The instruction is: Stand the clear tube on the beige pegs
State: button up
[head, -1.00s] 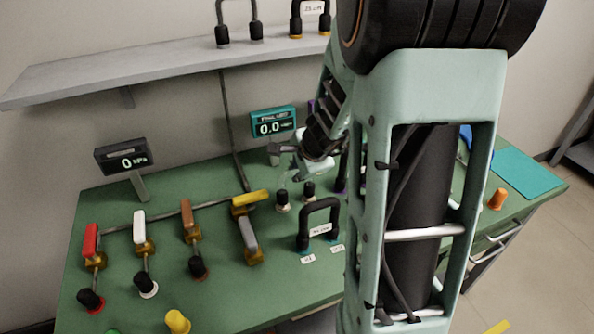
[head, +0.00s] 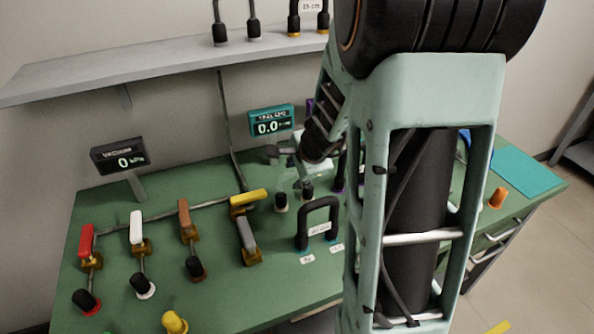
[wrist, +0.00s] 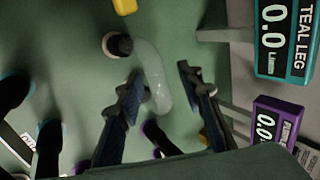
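The clear tube (wrist: 152,75) is a translucent curved arch with black end cuffs. In the wrist view one cuff (wrist: 120,45) sits at a beige ring (wrist: 107,44); the far end is hidden behind my gripper. In the head view the black ends stand upright side by side at the pale pegs (head: 281,208), and the arch is faint. I cannot tell whether both ends are fully seated. My gripper (wrist: 160,92) is open, its fingers on either side of the tube, with a visible gap to the right finger. It also shows in the head view (head: 290,168).
A black U-tube (head: 319,205) stands on teal pegs just in front. Valves with a yellow handle (head: 248,197) and other colours stand to the left. A teal display (head: 271,121) and a purple display (wrist: 276,121) are close by. A shelf (head: 130,72) runs above.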

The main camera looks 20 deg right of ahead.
jog(key=v, duration=0.7)
jog(key=shift+r, duration=0.2)
jog(key=shift+s, duration=0.1)
